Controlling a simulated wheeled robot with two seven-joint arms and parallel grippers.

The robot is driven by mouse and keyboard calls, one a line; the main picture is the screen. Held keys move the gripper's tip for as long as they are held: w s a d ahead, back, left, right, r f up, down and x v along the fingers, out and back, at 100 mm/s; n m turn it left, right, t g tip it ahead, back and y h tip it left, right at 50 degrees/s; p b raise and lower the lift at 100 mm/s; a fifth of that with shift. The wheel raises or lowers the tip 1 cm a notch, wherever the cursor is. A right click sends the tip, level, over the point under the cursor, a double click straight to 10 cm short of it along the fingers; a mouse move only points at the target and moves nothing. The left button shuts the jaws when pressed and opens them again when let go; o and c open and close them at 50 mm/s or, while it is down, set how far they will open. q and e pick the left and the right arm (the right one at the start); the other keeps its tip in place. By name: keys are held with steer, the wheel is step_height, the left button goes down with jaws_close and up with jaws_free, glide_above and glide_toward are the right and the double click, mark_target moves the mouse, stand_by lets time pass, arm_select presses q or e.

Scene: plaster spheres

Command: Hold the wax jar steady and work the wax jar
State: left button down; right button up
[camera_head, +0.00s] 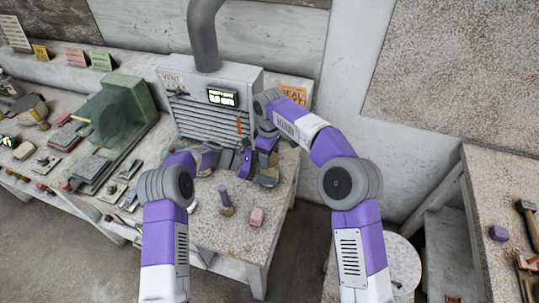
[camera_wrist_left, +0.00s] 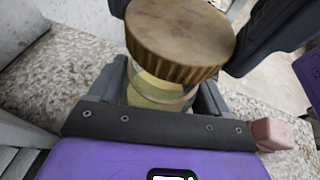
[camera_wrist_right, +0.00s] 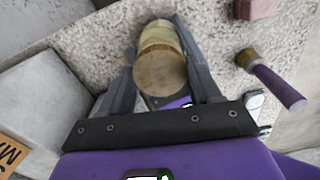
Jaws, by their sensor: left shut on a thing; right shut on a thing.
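The wax jar has a ribbed brown lid (camera_wrist_left: 180,40) and a clear body (camera_wrist_left: 155,90) with pale yellow content. My left gripper (camera_wrist_left: 162,85) is shut around the jar's body, one finger on each side. My right gripper (camera_wrist_right: 158,45) is shut on the jar at its lid end, and the flat lid top (camera_wrist_right: 160,74) faces the right wrist camera. In the head view both grippers meet in front of the vent box, and they mostly hide the jar.
A grey vent box (camera_head: 210,110) with a small lit screen stands behind the grippers. A green machine (camera_head: 118,112) and several small parts crowd the left bench.

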steer(key=shift+r, duration=2)
arm_select(q)
jaws_free()
steer(key=shift+a, duration=0.1)
